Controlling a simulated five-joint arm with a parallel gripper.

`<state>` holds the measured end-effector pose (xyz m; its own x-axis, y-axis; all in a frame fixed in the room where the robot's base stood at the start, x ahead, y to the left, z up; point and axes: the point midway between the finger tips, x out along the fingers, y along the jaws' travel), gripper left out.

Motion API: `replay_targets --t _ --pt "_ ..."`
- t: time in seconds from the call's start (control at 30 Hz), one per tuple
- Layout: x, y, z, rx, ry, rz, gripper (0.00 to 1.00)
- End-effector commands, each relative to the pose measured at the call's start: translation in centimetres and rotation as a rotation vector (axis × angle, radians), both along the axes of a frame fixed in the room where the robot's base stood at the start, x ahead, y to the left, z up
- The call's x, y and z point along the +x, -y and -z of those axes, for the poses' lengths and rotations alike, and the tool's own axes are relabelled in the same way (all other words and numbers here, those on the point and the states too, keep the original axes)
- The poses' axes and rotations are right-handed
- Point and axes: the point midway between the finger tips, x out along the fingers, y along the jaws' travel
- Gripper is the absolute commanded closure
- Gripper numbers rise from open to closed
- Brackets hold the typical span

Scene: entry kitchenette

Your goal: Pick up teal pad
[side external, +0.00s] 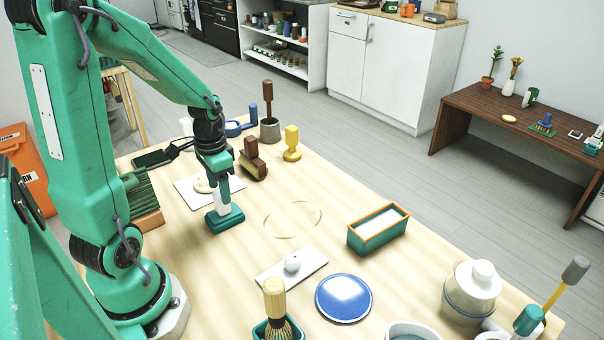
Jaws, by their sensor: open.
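The teal pad (225,220) lies on the light wood table, left of the middle, with a white upright grip on top. My gripper (220,192) points down right over it, its fingers at the white part. The jaws are open. The fingers hide some of the white part, and I cannot tell whether they touch it.
A white board (186,188) is left of the pad, and a brown-handled brush (253,160) is behind it. A teal box with orange rim (354,240), a blue plate (343,298) and a white slab (270,277) lie to the right and front. The table between is mostly clear.

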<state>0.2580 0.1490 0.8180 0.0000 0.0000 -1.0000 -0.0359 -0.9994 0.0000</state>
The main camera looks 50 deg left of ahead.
Motion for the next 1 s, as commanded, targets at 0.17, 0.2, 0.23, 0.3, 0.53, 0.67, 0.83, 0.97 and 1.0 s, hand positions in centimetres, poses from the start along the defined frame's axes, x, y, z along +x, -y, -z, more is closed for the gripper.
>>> replay_targets --t 0.17,0.2,0.23,0.3,0.53,0.67,0.83,0.97,1.0 --pt "0.0 0.0 0.1 0.0 0.0 0.0 0.44" --pt "0.0 0.0 0.3 -0.001 -0.001 0.0 0.44" --pt "0.0 0.0 0.4 -0.001 -0.001 0.0 0.44" --pt "0.0 0.0 0.8 -0.001 -0.002 0.0 0.44" --pt "0.0 0.0 3.1 -0.002 -0.003 0.0 0.44" --pt "0.0 0.0 4.3 -0.002 -0.003 0.0 0.44" --pt "0.0 0.0 5.1 -0.001 -0.001 0.0 0.44" --pt "0.1 -0.1 5.2 0.0 0.0 0.0 0.44" --pt "0.1 -0.1 5.2 0.0 0.0 0.0 0.44"
